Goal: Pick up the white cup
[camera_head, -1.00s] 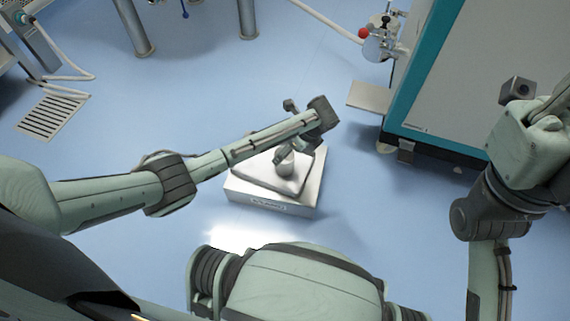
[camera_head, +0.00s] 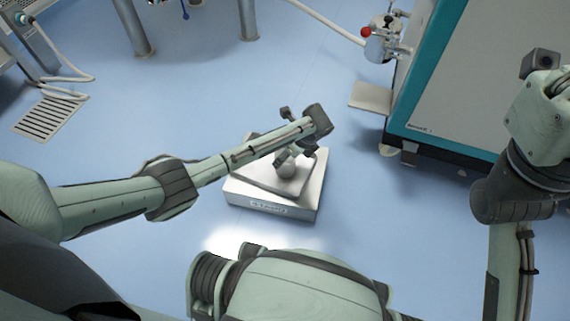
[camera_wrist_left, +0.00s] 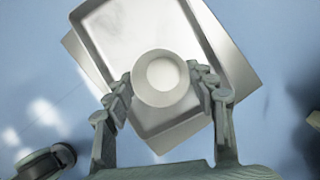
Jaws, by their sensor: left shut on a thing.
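The white cup (camera_wrist_left: 161,78) shows from above in the left wrist view, round and upright, between the two fingers of my left gripper (camera_wrist_left: 164,88). The fingers touch it on both sides, so the gripper is shut on it. The cup is over the shiny metal tray (camera_wrist_left: 107,45); whether it touches the tray I cannot tell. In the head view my left gripper (camera_head: 297,154) points down over the tray (camera_head: 262,180), and the cup (camera_head: 287,168) is partly hidden by it. My right arm is at the right edge; its gripper fingers are not visible.
The tray lies on a pale box-shaped stand (camera_head: 270,207) on the blue floor. A large grey and teal cabinet (camera_head: 465,90) stands at the right, with a small plate (camera_head: 371,97) at its side. A floor grate (camera_head: 48,116) is at the left. Floor around the stand is clear.

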